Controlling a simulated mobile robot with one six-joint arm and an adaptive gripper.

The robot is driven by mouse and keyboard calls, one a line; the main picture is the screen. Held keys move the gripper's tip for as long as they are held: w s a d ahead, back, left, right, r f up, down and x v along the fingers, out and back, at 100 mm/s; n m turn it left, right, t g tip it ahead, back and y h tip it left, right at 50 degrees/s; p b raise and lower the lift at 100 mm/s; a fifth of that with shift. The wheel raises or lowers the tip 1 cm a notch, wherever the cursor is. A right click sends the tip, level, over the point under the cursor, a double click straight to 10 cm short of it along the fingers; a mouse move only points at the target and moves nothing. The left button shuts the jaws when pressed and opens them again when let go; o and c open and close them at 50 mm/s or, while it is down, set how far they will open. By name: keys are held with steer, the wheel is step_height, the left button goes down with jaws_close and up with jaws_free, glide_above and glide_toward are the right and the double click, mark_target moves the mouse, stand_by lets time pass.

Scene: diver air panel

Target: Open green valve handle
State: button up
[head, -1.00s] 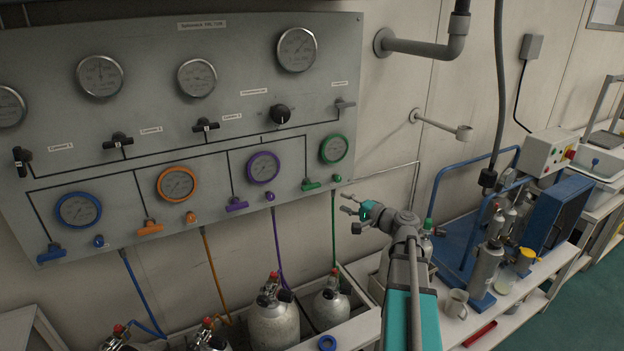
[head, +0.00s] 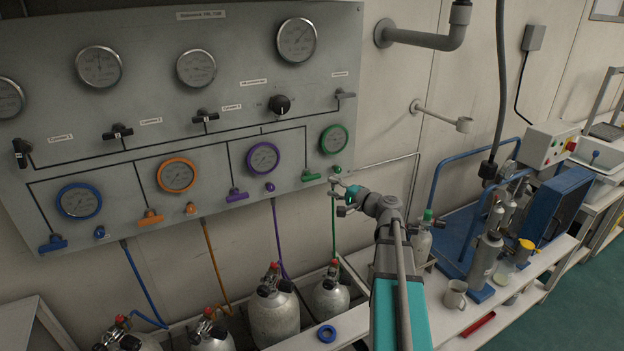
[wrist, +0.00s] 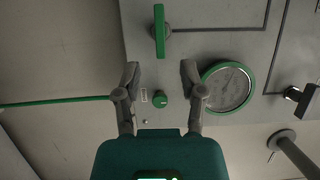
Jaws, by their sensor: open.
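The green valve handle (head: 311,177) is a small bar on the lower right of the grey panel, left of a small green knob (head: 337,170). In the wrist view the green handle (wrist: 159,31) stands upright at the top, beyond my fingertips. My gripper (head: 336,188) is just in front of the panel's lower right edge, right of and slightly below the handle. In the wrist view my gripper (wrist: 160,74) is open and empty, its fingers spread, with the green knob (wrist: 161,98) showing between them. I see no contact with the handle.
A green-rimmed gauge (head: 334,139) sits above the handle and beside my right finger in the wrist view (wrist: 228,87). The purple handle (head: 236,195) lies farther left. A grey wall pipe (head: 420,40) juts out at upper right. Gas cylinders (head: 274,312) stand below the panel.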

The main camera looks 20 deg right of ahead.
mark_target(313, 179)
steer(key=x, duration=0.9)
steer(key=shift+c, duration=0.2)
steer(key=shift+s, duration=0.1)
jaws_close()
